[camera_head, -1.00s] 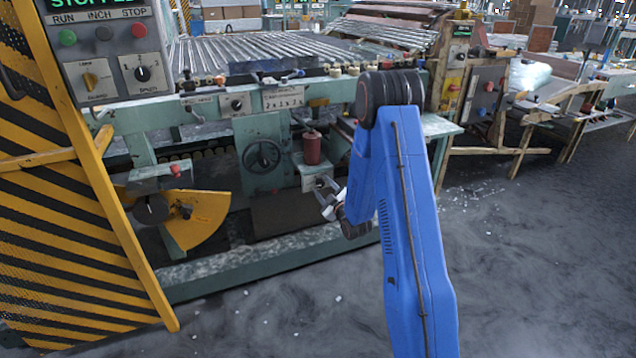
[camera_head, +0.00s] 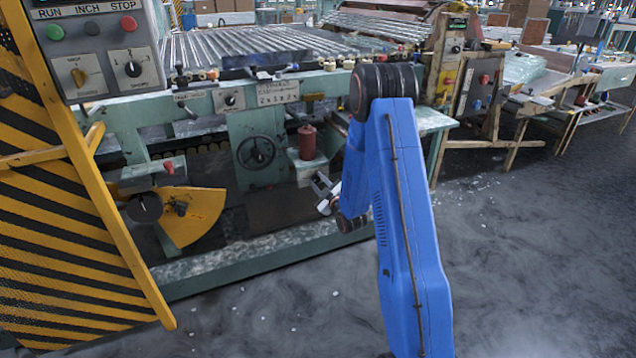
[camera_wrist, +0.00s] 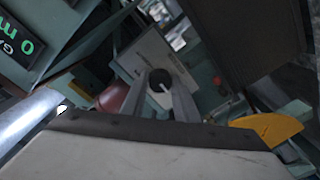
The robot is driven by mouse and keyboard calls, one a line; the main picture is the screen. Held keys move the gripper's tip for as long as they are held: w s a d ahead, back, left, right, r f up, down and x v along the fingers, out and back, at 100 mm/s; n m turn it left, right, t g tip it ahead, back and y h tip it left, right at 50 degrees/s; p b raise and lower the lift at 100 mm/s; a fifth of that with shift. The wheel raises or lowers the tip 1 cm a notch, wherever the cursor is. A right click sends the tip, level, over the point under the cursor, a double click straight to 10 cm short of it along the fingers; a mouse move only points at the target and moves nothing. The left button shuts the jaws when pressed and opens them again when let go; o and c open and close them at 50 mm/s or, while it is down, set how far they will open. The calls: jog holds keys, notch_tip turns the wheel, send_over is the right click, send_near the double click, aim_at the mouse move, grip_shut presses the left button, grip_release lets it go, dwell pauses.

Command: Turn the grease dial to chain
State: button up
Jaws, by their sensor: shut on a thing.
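The grease dial (camera_wrist: 158,80) is a dark round knob with a white pointer line. It sits on a pale plate (camera_wrist: 150,52) in the wrist view. My gripper (camera_wrist: 161,88) has one finger on each side of the knob and is shut on it. In the head view my gripper (camera_head: 322,192) is at the small pale unit below the red canister (camera_head: 307,142), low on the machine's front. The dial is hidden behind my gripper there. I cannot read any dial markings.
A black handwheel (camera_head: 256,152) is left of the canister. A yellow guard plate (camera_head: 194,215) and a striped fence (camera_head: 60,210) stand further left. A display with green characters (camera_wrist: 22,48) shows at the wrist view's left. The floor (camera_head: 270,320) in front is open.

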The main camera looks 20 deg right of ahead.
jog(key=m, duration=0.3)
jog(key=shift+f+m, duration=0.1)
jog(key=shift+m, duration=0.2)
jog(key=m, duration=0.3)
jog(key=shift+m, duration=0.4)
jog(key=m, duration=0.6)
jog(key=shift+m+h, duration=0.3)
jog(key=m, duration=0.4)
jog(key=shift+m, duration=0.3)
jog(key=m, duration=0.5)
jog(key=shift+h, duration=0.4)
jog(key=shift+m, duration=0.4)
jog(key=o, duration=1.1)
jog(key=shift+c, duration=0.2)
